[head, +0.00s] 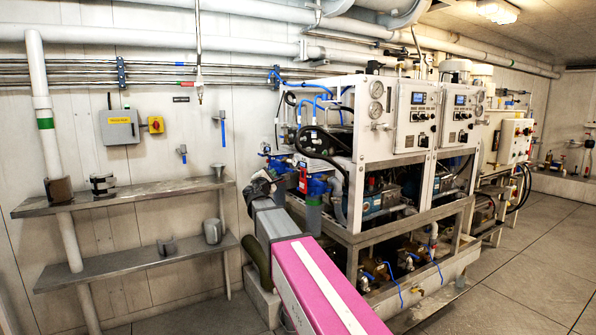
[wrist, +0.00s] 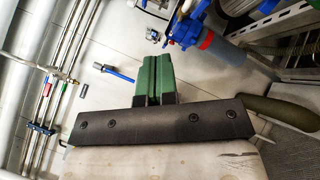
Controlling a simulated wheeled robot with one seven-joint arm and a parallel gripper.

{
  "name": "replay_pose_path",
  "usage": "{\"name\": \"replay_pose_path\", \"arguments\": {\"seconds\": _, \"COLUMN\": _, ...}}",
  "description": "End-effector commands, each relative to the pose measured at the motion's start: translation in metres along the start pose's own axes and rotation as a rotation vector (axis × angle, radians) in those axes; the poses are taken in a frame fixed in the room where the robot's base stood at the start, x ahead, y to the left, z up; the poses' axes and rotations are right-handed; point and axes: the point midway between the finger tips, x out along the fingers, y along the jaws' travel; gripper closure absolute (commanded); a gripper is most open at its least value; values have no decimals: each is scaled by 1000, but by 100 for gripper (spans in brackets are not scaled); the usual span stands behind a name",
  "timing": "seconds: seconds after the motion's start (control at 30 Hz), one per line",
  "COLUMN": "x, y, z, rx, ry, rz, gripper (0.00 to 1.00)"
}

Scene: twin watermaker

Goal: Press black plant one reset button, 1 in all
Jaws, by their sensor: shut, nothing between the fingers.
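Two white plant units stand side by side in the head view, each with a control panel on its upper front. The nearer panel (head: 415,116) has a small blue display and several small dark controls. The farther panel (head: 459,115) looks alike. The labels are too small to read, so I cannot tell which control is the black plant one reset button. My gripper (head: 262,183) is left of the nearer unit, below panel height and apart from both panels. In the wrist view my gripper (wrist: 153,80) has its green fingers shut together, with nothing between them. No panel shows there.
Blue-topped filter housings (head: 315,187) stand close to the right of my gripper. An upper shelf (head: 125,196) and a lower shelf (head: 135,262) are on the left wall. Pipes run above. The floor (head: 535,250) at the right is clear.

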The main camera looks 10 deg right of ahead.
Motion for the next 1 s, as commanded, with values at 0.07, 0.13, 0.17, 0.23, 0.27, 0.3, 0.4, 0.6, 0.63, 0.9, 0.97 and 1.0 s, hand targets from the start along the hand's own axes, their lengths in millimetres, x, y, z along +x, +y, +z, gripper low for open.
{"name": "replay_pose_path", "arguments": {"seconds": 0.07, "x": 5, "y": -3, "z": 3, "rx": 0, "ry": 0, "rz": 0, "gripper": 100}}
{"name": "replay_pose_path", "arguments": {"seconds": 0.13, "x": 10, "y": -7, "z": 7, "rx": -1, "ry": -1, "rz": -1, "gripper": 100}}
{"name": "replay_pose_path", "arguments": {"seconds": 0.17, "x": 13, "y": -9, "z": 9, "rx": -1, "ry": -1, "rz": -1, "gripper": 100}}
{"name": "replay_pose_path", "arguments": {"seconds": 0.23, "x": 19, "y": -14, "z": 14, "rx": -1, "ry": -2, "rz": -1, "gripper": 100}}
{"name": "replay_pose_path", "arguments": {"seconds": 0.27, "x": 21, "y": -16, "z": 15, "rx": -1, "ry": -1, "rz": -1, "gripper": 100}}
{"name": "replay_pose_path", "arguments": {"seconds": 0.3, "x": 25, "y": -18, "z": 18, "rx": -1, "ry": -1, "rz": 0, "gripper": 100}}
{"name": "replay_pose_path", "arguments": {"seconds": 0.4, "x": 34, "y": -25, "z": 25, "rx": 0, "ry": -2, "rz": 0, "gripper": 100}}
{"name": "replay_pose_path", "arguments": {"seconds": 0.6, "x": 49, "y": -36, "z": 35, "rx": 0, "ry": -1, "rz": -1, "gripper": 100}}
{"name": "replay_pose_path", "arguments": {"seconds": 0.63, "x": 51, "y": -37, "z": 37, "rx": 0, "ry": -1, "rz": -1, "gripper": 100}}
{"name": "replay_pose_path", "arguments": {"seconds": 0.9, "x": 58, "y": -43, "z": 42, "rx": 1, "ry": 0, "rz": -1, "gripper": 100}}
{"name": "replay_pose_path", "arguments": {"seconds": 0.97, "x": 59, "y": -43, "z": 43, "rx": 1, "ry": 0, "rz": -1, "gripper": 100}}
{"name": "replay_pose_path", "arguments": {"seconds": 1.0, "x": 59, "y": -43, "z": 43, "rx": 1, "ry": 0, "rz": -1, "gripper": 100}}
